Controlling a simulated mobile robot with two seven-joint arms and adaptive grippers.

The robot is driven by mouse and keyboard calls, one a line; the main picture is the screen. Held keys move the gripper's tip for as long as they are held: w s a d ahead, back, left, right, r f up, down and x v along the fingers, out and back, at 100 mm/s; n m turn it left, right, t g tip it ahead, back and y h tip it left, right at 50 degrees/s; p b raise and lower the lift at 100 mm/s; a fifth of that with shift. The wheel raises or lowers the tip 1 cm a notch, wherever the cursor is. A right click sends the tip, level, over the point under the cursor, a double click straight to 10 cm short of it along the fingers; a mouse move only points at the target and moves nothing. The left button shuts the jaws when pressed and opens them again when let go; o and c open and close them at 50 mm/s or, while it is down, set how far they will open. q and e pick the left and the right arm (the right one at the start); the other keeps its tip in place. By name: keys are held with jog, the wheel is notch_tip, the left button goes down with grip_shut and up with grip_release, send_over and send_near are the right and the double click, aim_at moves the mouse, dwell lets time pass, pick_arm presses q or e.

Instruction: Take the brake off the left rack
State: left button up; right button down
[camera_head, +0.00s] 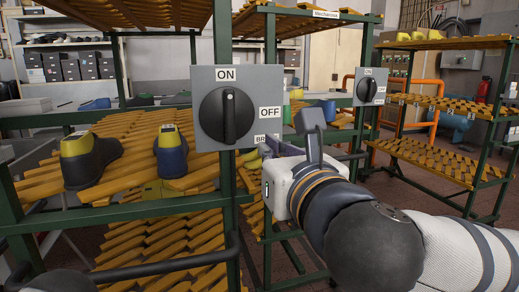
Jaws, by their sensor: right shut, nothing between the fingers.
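The left rack's brake switch (238,108) is a grey box on a green post, with ON above its dial, OFF at the right and a partly hidden label starting "BR" at the lower right. Its black knob (229,115) stands upright, in line with ON. My right gripper (278,147) is just right of and below the box, shut and empty, with its wrist coming from the lower right. It overlaps the box's lower right corner in the picture; I cannot tell whether it touches. My left gripper is not in view.
The left rack (130,207) has green posts and yellow slatted shelves bearing dark shoe lasts with yellow tops (88,160). A second switch box (370,87) is on a post further right. Another rack (425,165) stands at the right, with floor between.

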aim_at(240, 134)
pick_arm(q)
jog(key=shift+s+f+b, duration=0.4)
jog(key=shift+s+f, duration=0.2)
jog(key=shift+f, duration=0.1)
pick_arm(e)
jog(key=x, duration=0.8)
jog(key=shift+a+f, duration=0.1)
jog(key=shift+s+a, duration=0.1)
jog(key=shift+s, duration=0.05)
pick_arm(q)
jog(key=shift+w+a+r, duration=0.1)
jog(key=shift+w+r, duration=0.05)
pick_arm(e)
jog(key=shift+s+a, duration=0.15)
jog(key=shift+a, duration=0.4)
